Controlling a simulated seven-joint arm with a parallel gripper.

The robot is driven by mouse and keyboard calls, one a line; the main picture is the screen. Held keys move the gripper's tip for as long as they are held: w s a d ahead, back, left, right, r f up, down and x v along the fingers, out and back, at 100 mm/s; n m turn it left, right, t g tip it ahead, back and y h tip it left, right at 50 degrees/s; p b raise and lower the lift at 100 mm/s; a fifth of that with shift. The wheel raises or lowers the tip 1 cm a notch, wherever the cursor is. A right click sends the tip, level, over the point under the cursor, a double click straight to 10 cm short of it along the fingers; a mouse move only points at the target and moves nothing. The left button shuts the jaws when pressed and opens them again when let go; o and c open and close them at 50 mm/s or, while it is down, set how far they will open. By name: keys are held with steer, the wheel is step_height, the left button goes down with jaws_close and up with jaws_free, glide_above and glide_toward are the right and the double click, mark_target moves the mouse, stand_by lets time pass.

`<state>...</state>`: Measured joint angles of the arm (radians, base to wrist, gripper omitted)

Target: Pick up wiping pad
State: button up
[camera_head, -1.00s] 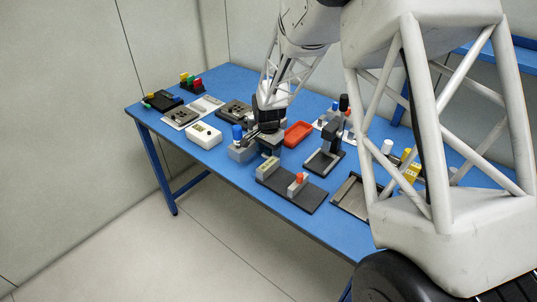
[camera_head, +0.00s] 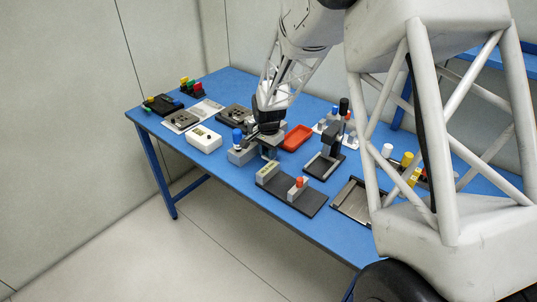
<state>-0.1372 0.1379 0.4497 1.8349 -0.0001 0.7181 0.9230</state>
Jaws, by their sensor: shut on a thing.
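My gripper (camera_head: 256,138) is low over the middle of the blue table, fingers toward the left, beside a grey block with a blue-topped knob (camera_head: 237,136). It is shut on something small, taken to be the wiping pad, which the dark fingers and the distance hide. I cannot make out the pad's shape or colour, or whether it touches the surface below.
The blue table (camera_head: 245,192) is crowded. A white box (camera_head: 204,138) stands left of my gripper and a red tray (camera_head: 297,137) right of it. In front lies a dark plate with an orange-topped block (camera_head: 299,184). A black upright stand (camera_head: 331,140) is further right.

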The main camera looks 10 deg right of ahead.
steer(key=shift+r, duration=4.4)
steer(key=o, duration=0.4)
steer(key=shift+c, duration=1.4)
steer(key=w+d+r+n, duration=0.4)
steer(key=w, duration=0.4)
steer(key=w+d+r+n, duration=0.3)
steer(key=w+r, duration=0.2)
steer(key=w, duration=0.3)
steer(key=w+a+f+m, duration=0.3)
steer(key=w+a, duration=0.4)
steer(key=w+a+f+m, duration=0.4)
steer(key=w+a, duration=0.4)
steer(key=shift+w+f, duration=0.15)
steer(key=shift+w, duration=0.15)
